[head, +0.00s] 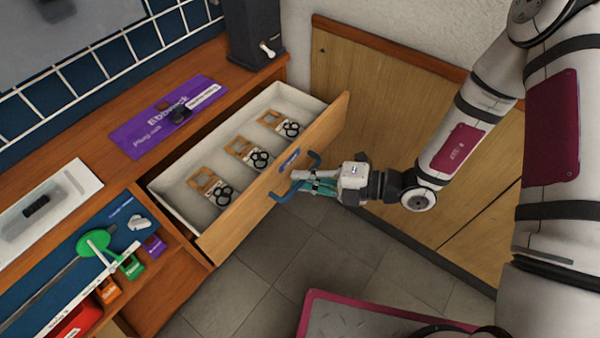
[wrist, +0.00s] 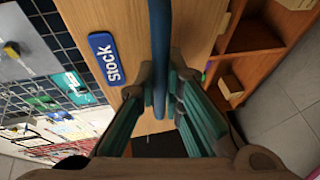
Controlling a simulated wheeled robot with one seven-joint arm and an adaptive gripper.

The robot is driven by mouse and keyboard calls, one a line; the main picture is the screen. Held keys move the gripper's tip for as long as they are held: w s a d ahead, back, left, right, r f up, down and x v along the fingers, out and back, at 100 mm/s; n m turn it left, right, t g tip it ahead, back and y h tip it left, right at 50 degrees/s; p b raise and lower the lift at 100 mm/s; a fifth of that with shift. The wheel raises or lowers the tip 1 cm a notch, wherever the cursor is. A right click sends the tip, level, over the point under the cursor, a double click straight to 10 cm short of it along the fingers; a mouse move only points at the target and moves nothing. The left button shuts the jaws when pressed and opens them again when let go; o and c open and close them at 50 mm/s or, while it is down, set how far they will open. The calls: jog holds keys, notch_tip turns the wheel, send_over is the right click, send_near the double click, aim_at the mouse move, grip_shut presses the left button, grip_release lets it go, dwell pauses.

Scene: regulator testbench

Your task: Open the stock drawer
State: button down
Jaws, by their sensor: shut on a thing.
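The stock drawer (head: 272,188) is pulled out from the wooden bench in the head view, its white inside showing. It holds several small brown cards with black ring-shaped parts (head: 283,125). A blue label reading "Stock" (wrist: 104,58) is on its wooden front in the wrist view. The blue bar handle (head: 284,193) sticks out from the front. My gripper (head: 308,182) is at the handle, and in the wrist view its teal-padded fingers (wrist: 165,112) are on either side of the blue bar, closed on it.
A purple mat (head: 150,133) lies on the bench top, and a dark block-shaped device (head: 252,35) stands at the back. A white tray (head: 72,178) and a green round-headed item (head: 93,242) are at left. Grey floor tiles (head: 245,275) before the drawer are clear.

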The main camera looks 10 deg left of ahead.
jog(key=c, duration=2)
grip_release()
jog(key=shift+o, duration=0.2)
jog(key=shift+d, duration=0.1)
jog(key=d+r, duration=0.2)
jog(key=d, duration=0.9)
jog(key=shift+d, duration=0.3)
jog(key=shift+r, duration=0.1)
jog(key=shift+r, duration=0.1)
